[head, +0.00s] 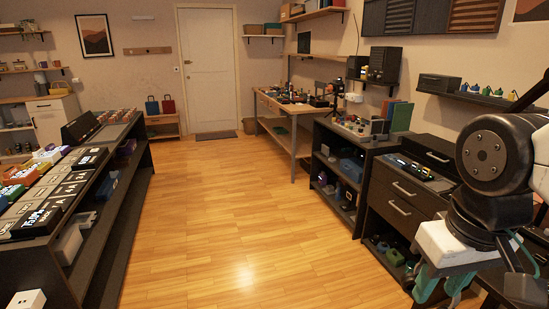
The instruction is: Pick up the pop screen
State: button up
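I cannot make out the pop screen for certain in the head view. Small dark items crowd the far workbench (299,108) and the dark shelf unit beside it, too small to tell apart. My gripper (441,285) hangs at the lower right, below a white block on my arm. Its teal-green parts point downward in front of the dark drawer cabinet (397,213). I cannot tell whether its fingers are apart, and I see nothing held in it.
A long dark display counter (109,212) with boxes runs along the left. A dark shelf unit (335,140) and the drawer cabinet line the right. The wooden floor (225,200) between them is clear up to the white door (208,70).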

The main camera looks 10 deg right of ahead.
aim_at(376, 126)
jog(key=z, duration=0.1)
jog(key=i, duration=2)
jog(key=z, duration=0.35)
jog(key=i, duration=2.35)
jog(key=z, duration=0.2)
